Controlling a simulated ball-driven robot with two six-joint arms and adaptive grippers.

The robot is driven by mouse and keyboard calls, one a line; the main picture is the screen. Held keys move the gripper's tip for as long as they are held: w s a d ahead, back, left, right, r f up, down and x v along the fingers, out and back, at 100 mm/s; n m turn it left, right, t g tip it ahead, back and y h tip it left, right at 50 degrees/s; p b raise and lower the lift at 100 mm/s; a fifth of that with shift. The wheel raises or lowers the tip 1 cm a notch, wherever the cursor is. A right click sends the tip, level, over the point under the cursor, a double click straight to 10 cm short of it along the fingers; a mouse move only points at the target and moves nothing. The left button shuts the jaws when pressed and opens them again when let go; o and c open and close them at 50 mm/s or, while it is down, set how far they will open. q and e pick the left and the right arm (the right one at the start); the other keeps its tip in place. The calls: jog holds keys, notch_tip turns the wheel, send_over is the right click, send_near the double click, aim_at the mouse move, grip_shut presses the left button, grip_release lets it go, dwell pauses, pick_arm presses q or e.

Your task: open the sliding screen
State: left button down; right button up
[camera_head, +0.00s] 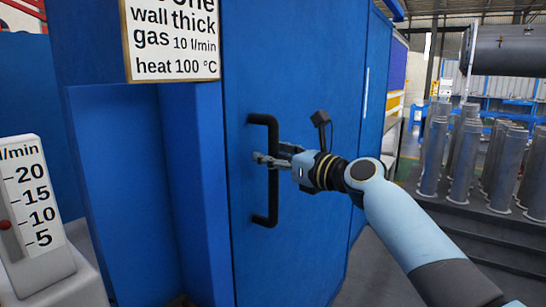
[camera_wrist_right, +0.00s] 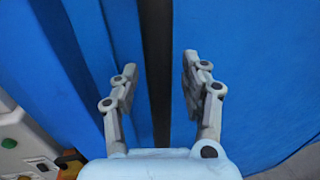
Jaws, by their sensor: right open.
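The sliding screen (camera_head: 310,80) is a tall blue panel in the middle of the head view. A black upright bar handle (camera_head: 273,195) is fixed to it near its left edge. My right gripper (camera_head: 264,158) is at the handle, around mid-height. In the right wrist view the open fingers of the right gripper (camera_wrist_right: 160,66) stand on either side of the dark bar of the handle (camera_wrist_right: 157,40), with a gap showing on both sides. The wrist view does not show how deep the bar sits between the fingers. My left gripper is not in view.
A sign (camera_head: 172,40) with text hangs at upper left. A flow gauge (camera_head: 35,215) marked 5 to 20 stands at lower left. Several grey cylinders (camera_head: 465,150) stand on a dark platform at right. Grey floor (camera_head: 375,265) lies open in front of the platform.

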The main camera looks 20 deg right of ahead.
grip_shut()
dwell(0.3)
jog(key=shift+w+a+f, duration=0.1)
jog(key=shift+w+f, duration=0.1)
jog(key=shift+f, duration=0.1)
dwell(0.3)
